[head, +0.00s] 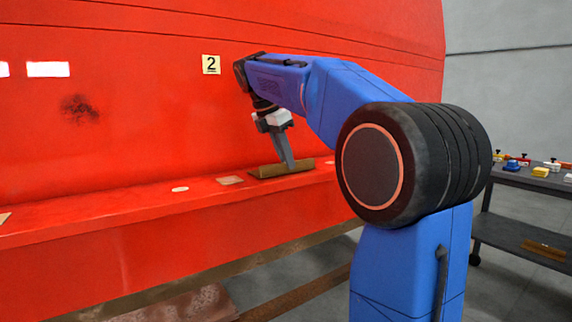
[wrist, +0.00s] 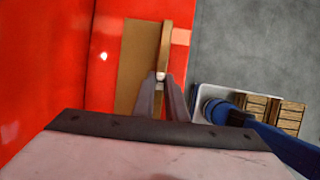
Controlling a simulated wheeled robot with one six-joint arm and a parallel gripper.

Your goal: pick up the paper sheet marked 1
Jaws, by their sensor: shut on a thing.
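A brown sheet (head: 282,169) is at the red ledge, with one edge bent up; no number shows on it, so I cannot tell whether it is the sheet marked 1. It also shows in the wrist view (wrist: 136,62), with its raised edge between my fingertips. My gripper (head: 287,163) points down and is shut on that edge. In the wrist view my gripper (wrist: 161,78) hides the near part of the sheet. I cannot tell whether the sheet touches the ledge.
A black "2" on a pale tag (head: 211,64) marks the red nosecone (head: 130,120). A dark cart (head: 530,180) with small coloured items stands at right.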

